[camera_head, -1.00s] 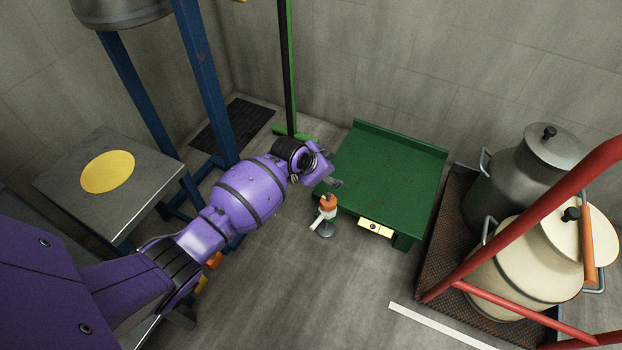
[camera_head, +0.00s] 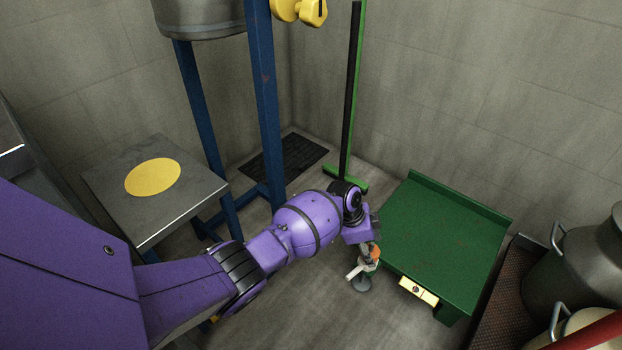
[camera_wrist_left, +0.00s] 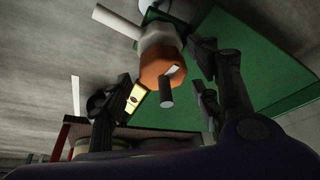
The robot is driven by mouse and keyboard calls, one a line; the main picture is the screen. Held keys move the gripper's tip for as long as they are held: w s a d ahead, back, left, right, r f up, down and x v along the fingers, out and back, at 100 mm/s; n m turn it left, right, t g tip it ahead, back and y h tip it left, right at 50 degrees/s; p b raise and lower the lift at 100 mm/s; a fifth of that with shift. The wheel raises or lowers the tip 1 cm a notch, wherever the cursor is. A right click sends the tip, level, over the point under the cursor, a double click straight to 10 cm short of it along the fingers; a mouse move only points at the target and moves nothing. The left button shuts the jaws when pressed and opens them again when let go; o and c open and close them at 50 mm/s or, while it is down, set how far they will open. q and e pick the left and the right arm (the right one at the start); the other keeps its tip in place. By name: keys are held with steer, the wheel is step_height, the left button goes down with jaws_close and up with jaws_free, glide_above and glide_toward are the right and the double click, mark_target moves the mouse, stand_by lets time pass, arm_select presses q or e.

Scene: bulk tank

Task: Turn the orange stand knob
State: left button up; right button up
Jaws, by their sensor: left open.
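In the left wrist view the orange knob (camera_wrist_left: 160,70), with a pale mark and a dark peg, lies between the open fingers of my left gripper (camera_wrist_left: 163,85). Gaps show on both sides, so the fingers look apart from it. My right gripper is not in view.
A yellow box (camera_head: 418,290) sits on the green table's front edge. A steel table with a yellow disc (camera_head: 153,177) and a blue frame (camera_head: 265,110) stand left. Milk cans (camera_head: 585,270) stand right. Floor in front of the stand is clear.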

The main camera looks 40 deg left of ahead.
arm_select(q)
steer(key=shift+w+d+f, duration=0.1)
steer(key=shift+w+d, duration=0.1)
steer(key=shift+w, duration=0.05)
steer(key=c, duration=1.1)
steer(key=shift+s, duration=0.1)
